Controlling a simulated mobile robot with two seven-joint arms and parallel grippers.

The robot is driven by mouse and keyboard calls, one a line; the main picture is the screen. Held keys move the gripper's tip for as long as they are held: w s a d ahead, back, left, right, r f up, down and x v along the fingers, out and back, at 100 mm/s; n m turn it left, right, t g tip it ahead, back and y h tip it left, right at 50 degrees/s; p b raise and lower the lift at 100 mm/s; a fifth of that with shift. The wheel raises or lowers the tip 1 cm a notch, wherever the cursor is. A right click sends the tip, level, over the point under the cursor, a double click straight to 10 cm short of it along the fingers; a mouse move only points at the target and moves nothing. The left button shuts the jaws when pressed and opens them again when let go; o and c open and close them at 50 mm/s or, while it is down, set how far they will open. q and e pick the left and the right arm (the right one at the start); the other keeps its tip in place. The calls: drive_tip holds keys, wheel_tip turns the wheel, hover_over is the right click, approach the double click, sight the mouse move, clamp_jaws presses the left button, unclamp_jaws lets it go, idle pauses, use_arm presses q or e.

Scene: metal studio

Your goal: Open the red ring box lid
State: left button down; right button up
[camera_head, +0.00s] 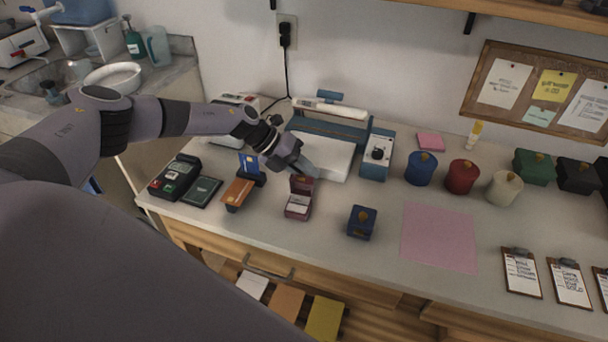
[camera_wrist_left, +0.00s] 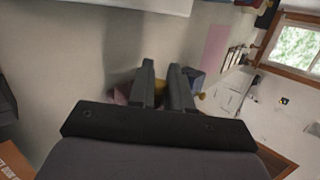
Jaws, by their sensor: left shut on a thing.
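The red ring box (camera_head: 298,207) stands on the worktop in the head view, left of the blue box. Its lid (camera_head: 302,184) is raised at the back, and the pale inside shows. My left gripper (camera_head: 307,172) is at the top of the raised lid, shut on it. In the left wrist view the two fingers (camera_wrist_left: 165,88) are close together, with a reddish part of the box (camera_wrist_left: 122,95) showing beside and behind them. The fingers hide most of the box there. My right gripper is in neither view.
A small blue box (camera_head: 361,223) stands to the right, with a pink mat (camera_head: 438,237) beyond it. An orange-brown card holder (camera_head: 238,193) and a card terminal (camera_head: 174,175) are at left. A white and blue machine (camera_head: 322,153) stands behind. Worktop in front is clear.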

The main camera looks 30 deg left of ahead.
use_arm(q)
drive_tip(key=shift+w+f+n+g+b, duration=0.25)
drive_tip(key=shift+f+n+g+b, duration=0.15)
drive_tip(key=shift+g+b, duration=0.3)
drive_tip(key=c, duration=1.2)
unclamp_jaws()
drive_tip(key=shift+o, duration=0.2)
drive_tip(key=v, duration=0.7)
drive_tip(key=shift+a, duration=0.2)
